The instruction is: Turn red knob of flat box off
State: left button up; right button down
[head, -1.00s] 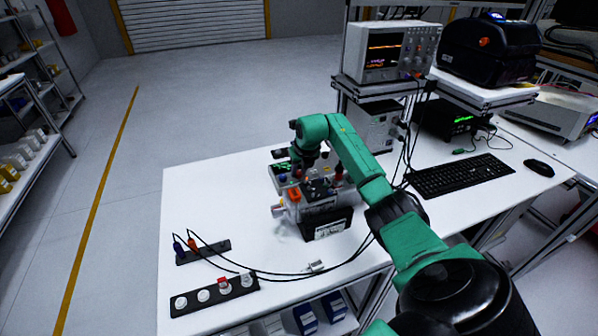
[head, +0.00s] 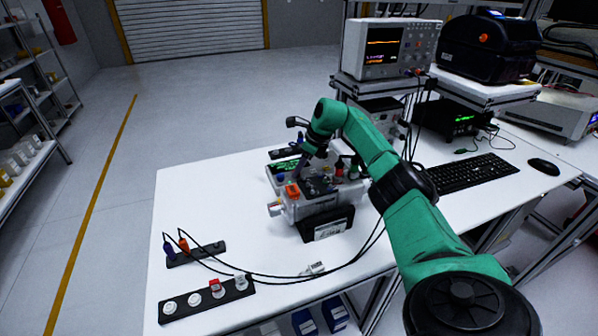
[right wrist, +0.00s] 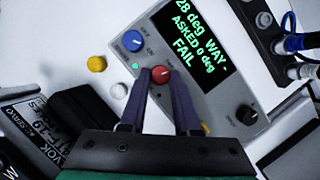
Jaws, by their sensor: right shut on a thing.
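The flat grey box (right wrist: 217,60) fills the middle of the right wrist view. Its dark display (right wrist: 195,40) shows green text reading roughly "28 deg", "ASKED 0 deg" and "FAIL". The red knob (right wrist: 160,75) sits on its face, beside a blue knob (right wrist: 133,41) and a small lit green dot. My right gripper (right wrist: 159,73) has one finger on each side of the red knob and is shut on it. In the head view the box (head: 274,172) lies toward the table's far side, with my right gripper (head: 299,172) partly covering it. My left gripper is out of view.
A black strip with white and red buttons (head: 207,299) and cables lie nearer the front. A keyboard (head: 470,175) is at right.

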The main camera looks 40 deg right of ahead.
jog(key=shift+d+n+y+b, duration=0.1)
jog(key=shift+n+y+b, duration=0.2)
jog(key=shift+n, duration=0.6)
jog(key=shift+r, duration=0.1)
jog(key=c, duration=0.6)
grip_release()
jog(key=v, duration=1.4)
jog(key=shift+w+d+r, duration=0.1)
jog(key=shift+d+r, duration=0.05)
jog(key=shift+r, duration=0.15)
